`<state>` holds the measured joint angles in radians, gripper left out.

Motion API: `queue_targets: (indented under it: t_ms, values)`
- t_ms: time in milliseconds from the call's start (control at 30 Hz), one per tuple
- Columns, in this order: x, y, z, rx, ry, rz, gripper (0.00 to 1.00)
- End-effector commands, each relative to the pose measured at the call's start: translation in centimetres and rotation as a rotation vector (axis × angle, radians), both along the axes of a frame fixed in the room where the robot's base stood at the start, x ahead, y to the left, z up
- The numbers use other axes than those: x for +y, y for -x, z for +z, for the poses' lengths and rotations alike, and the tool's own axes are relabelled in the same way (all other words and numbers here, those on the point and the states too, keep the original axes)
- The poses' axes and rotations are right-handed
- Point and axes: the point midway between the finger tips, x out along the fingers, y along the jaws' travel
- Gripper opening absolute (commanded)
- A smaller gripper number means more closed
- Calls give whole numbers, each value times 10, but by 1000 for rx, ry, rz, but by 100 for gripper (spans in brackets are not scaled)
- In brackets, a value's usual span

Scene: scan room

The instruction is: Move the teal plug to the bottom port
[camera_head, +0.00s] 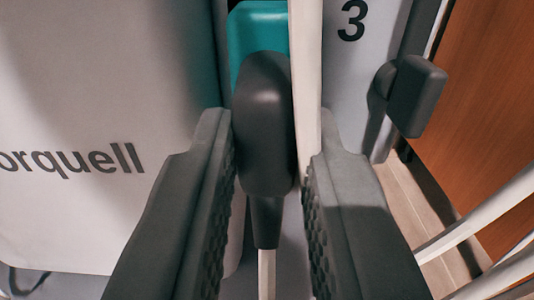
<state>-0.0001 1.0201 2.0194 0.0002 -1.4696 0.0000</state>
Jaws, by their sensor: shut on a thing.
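The teal plug (258,28) stands upright at the top centre, with a teal upper part, a rounded dark grey body and a narrow dark neck. A white cable runs down from the neck. My gripper (270,145) is shut on the plug's grey body, one ridged finger on each side. The left finger lies close against the body. A thick white cable (306,70) passes upright between the body and the right finger, so contact on that side is unclear. I cannot make out the bottom port.
A white machine housing (100,80) with dark lettering fills the left. A pale panel (350,75) marked "3" is at upper right, beside a dark grey knob-like part (415,95). Several white cables (480,220) cross the lower right, before a wood-coloured surface (485,100) and floor.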

Motion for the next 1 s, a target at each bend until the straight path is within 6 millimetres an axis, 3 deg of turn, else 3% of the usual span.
queue_targets:
  t_ms: [1000]
  values:
    - [0,-5,0,-1,0,0,0]
